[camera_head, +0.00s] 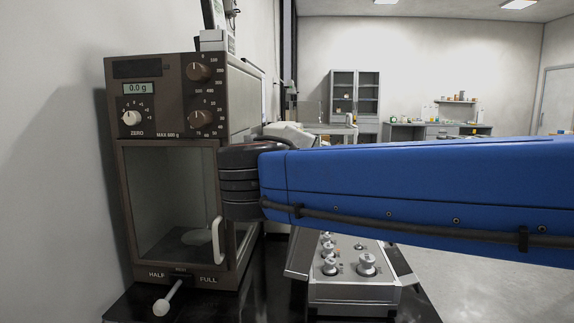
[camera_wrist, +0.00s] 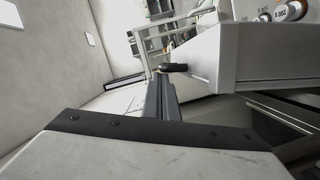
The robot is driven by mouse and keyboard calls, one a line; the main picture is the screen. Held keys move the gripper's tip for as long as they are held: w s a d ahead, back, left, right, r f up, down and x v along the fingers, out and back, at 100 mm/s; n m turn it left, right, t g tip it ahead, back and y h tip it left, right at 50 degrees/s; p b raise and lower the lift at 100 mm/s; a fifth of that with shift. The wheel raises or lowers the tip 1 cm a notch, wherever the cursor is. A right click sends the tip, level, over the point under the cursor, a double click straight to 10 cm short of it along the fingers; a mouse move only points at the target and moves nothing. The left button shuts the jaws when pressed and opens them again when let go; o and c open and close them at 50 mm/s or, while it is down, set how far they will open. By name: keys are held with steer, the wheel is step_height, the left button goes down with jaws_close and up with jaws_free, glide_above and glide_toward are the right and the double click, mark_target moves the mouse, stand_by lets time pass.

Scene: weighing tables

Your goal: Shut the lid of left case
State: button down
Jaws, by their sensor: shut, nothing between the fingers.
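An open metal case (camera_head: 338,292) with several silver knobbed weights (camera_head: 366,263) stands low in the middle of the head view. Grey panels flank it on the left and right; which one is its lid I cannot tell. My blue arm crosses in front of the area behind it and hides part of it. My gripper is outside the head view. In the wrist view my gripper (camera_wrist: 161,84) is shut and empty, its dark fingers pointing away. The fingertips are close to a dark rounded part at the corner of a pale box; contact is unclear.
A brown balance (camera_head: 120,215) reading 0.0 g stands at the left, with a glass door and a white-tipped lever. Black table surface (camera_head: 125,307) shows in front. Cabinets (camera_head: 355,95) stand far back.

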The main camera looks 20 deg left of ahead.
steer(key=w+d+f+m+g+y, duration=0.15)
steer(key=d+f+m, duration=0.3)
steer(key=d, duration=0.55)
steer(key=w+d+f+m+y, duration=0.1)
steer(key=w+d+f+m, duration=0.3)
steer(key=d, duration=0.5)
steer(key=d+f+m, duration=0.1)
steer(key=d+f, duration=0.3)
steer(key=f, duration=0.5)
steer(key=shift+f+m+y, duration=0.15)
steer(key=shift+m+y, duration=0.2)
steer(key=shift+d+f+g, duration=0.1)
steer(key=shift+f+g, duration=0.05)
steer(key=shift+g, duration=0.2)
steer(key=shift+s, duration=0.15)
